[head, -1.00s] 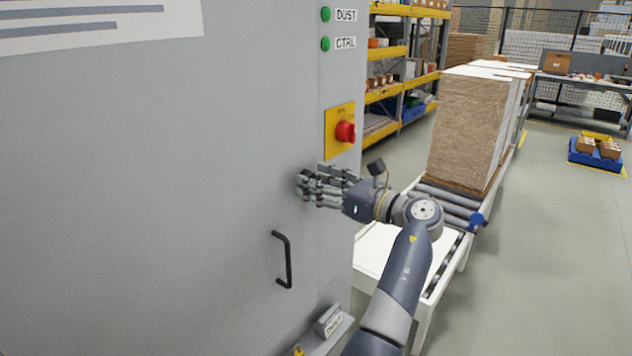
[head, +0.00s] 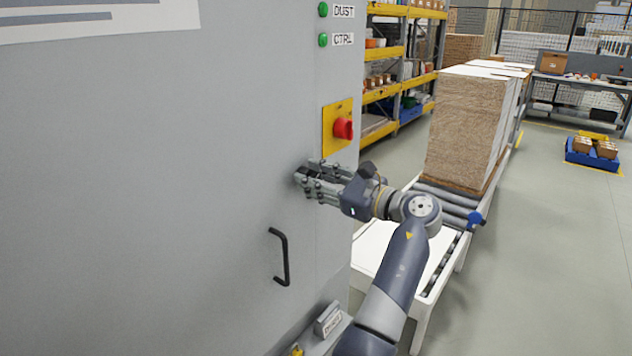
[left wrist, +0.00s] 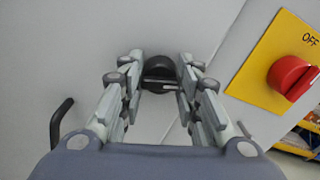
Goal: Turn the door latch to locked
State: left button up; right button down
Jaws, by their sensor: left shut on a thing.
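The door latch (left wrist: 159,68) is a dark round knob on the grey cabinet door (head: 150,180), seen in the left wrist view between my fingertips. A thin pale bar or mark crosses its lower part. My left gripper (head: 304,177) is at the door in the head view, below the red switch and above the black handle. Its fingers are shut on the latch from both sides, as the left wrist view (left wrist: 158,82) shows. In the head view the fingers hide the latch. I cannot read a locked or unlocked mark. My right gripper is not in view.
A red rotary switch (head: 343,128) on a yellow plate is close above the gripper. A black pull handle (head: 281,257) is below on the door. A roller conveyor (head: 450,205) with stacked boards (head: 465,130) stands to the right. Open floor lies farther right.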

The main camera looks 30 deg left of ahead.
pick_arm(q)
jog(key=n+b, duration=0.9)
jog(key=n, duration=0.5)
jog(key=shift+s+f+b, duration=0.1)
jog(key=shift+f+b, duration=0.05)
jog(key=shift+b, duration=0.2)
jog(key=shift+a+n, duration=0.1)
jog(key=shift+n, duration=0.2)
jog(key=o, duration=0.8)
jog(key=shift+o, duration=1.4)
jog(key=shift+a, duration=0.1)
jog(key=d, duration=1.2)
jog(key=shift+s, duration=0.45)
